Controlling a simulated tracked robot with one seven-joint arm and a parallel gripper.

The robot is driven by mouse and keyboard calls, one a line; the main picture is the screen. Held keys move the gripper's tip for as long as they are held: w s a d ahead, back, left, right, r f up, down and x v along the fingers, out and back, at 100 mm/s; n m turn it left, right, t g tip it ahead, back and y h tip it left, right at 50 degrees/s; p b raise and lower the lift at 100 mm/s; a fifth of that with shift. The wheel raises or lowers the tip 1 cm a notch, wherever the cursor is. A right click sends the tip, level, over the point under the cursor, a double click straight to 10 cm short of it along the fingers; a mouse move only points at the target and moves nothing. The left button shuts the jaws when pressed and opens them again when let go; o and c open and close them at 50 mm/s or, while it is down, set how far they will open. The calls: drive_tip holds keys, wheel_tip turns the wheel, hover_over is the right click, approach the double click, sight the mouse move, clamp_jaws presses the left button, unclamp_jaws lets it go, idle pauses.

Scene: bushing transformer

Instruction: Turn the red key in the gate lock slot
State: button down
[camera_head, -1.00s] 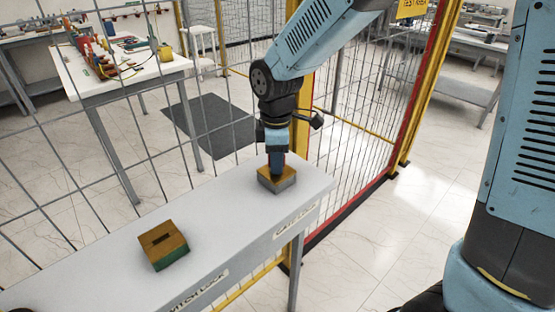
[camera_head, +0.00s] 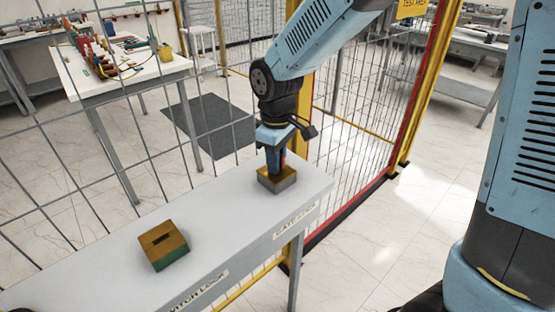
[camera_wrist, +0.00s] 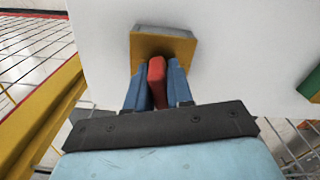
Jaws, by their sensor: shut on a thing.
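The gate lock is a block with a brass top and grey sides (camera_head: 278,185) near the right end of the grey bench. It also shows in the wrist view (camera_wrist: 163,42). My gripper (camera_head: 275,166) points down over this block. In the wrist view its two blue fingers (camera_wrist: 156,72) are shut on the red key (camera_wrist: 156,84), one on each side. The key meets the brass face; its tip and the slot are hidden by the key and fingers.
A second block, brass-topped with green sides and an empty dark slot (camera_head: 163,247), sits on the bench (camera_head: 110,260) to the left. The wire mesh fence (camera_head: 60,190) runs behind the bench, with a yellow post beside my arm. The bench between the blocks is clear.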

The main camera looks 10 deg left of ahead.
drive_tip(key=m, duration=0.2)
drive_tip(key=shift+m, duration=0.4)
drive_tip(key=c, duration=0.9)
unclamp_jaws()
drive_tip(key=shift+r, duration=0.15)
wheel_tip(320, 180, up, 13)
drive_tip(key=s+d+r+m+t, duration=0.1)
drive_tip(key=d+r+m, duration=0.1)
drive_tip(key=d, duration=0.6)
drive_tip(key=s+d+r+m+t, duration=0.1)
drive_tip(key=d+r+m, duration=0.2)
drive_tip(key=d, duration=0.5)
drive_tip(key=s+d+m+t, duration=0.1)
drive_tip(key=s+d+m, duration=0.1)
drive_tip(key=d, duration=0.3)
drive_tip(key=s+d+m+t, duration=0.1)
drive_tip(key=s+d, duration=0.3)
drive_tip(key=d, duration=0.1)
drive_tip(key=s+d+m+t, duration=0.1)
drive_tip(key=s+d+m, duration=0.1)
drive_tip(key=d, duration=0.3)
drive_tip(key=shift+s+f+m+t, duration=0.3)
drive_tip(key=shift+s, duration=0.1)
